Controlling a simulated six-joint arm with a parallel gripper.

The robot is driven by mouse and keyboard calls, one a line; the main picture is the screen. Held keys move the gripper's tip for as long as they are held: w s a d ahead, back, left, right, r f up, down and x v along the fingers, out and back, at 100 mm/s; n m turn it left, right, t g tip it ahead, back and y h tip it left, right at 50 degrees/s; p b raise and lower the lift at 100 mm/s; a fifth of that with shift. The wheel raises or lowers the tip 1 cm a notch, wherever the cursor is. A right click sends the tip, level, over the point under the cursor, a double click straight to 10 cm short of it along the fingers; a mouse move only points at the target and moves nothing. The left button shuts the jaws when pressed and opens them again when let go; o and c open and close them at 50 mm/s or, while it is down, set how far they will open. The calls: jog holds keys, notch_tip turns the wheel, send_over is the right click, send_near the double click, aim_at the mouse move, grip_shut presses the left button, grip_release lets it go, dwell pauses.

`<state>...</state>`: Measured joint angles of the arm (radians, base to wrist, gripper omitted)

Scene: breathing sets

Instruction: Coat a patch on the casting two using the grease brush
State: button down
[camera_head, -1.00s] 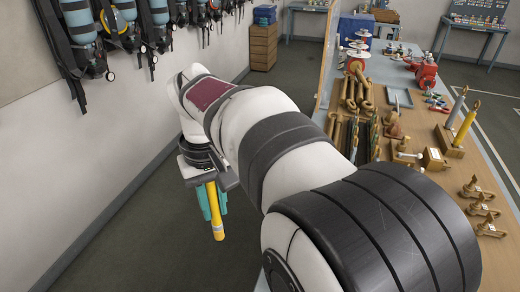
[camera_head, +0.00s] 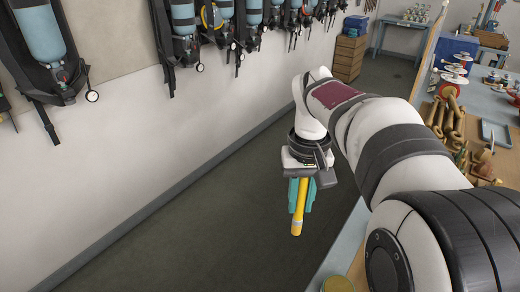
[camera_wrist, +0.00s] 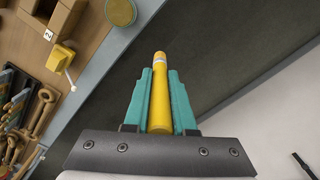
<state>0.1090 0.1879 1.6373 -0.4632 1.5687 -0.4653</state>
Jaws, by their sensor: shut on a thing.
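My gripper (camera_head: 300,205) hangs over the dark floor, left of the bench. Its teal fingers are shut on a yellow cylindrical tool (camera_head: 299,212) that points down. In the wrist view the tool (camera_wrist: 160,95) lies between the fingers and has a pale band near its far end. No bristles show, so I cannot tell for sure that it is the grease brush. I cannot make out casting two in the current views.
The bench (camera_wrist: 93,42) edge is beside my gripper, with a round tin (camera_wrist: 121,11) near it. Brass pieces (camera_head: 446,118) lie farther along the bench. Breathing sets (camera_head: 186,25) hang on the left wall. The floor aisle (camera_head: 200,225) is clear.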

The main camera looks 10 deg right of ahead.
jog(key=s+d+f+m, duration=0.1)
jog(key=d+f+m, duration=0.15)
jog(key=d, duration=0.75)
jog(key=s+d+f+m, duration=0.1)
jog(key=d+f+m, duration=0.15)
jog(key=d, duration=0.75)
jog(key=s+d+f+m, duration=0.1)
jog(key=d+m, duration=0.2)
jog(key=d, duration=0.8)
jog(key=shift+a+f, duration=0.5)
jog(key=shift+f, duration=3.45)
jog(key=shift+s+a, duration=3.2)
jog(key=shift+s, duration=0.3)
jog(key=shift+w+d, duration=3.5)
notch_tip(320, 180, up, 8)
jog(key=shift+a, duration=0.15)
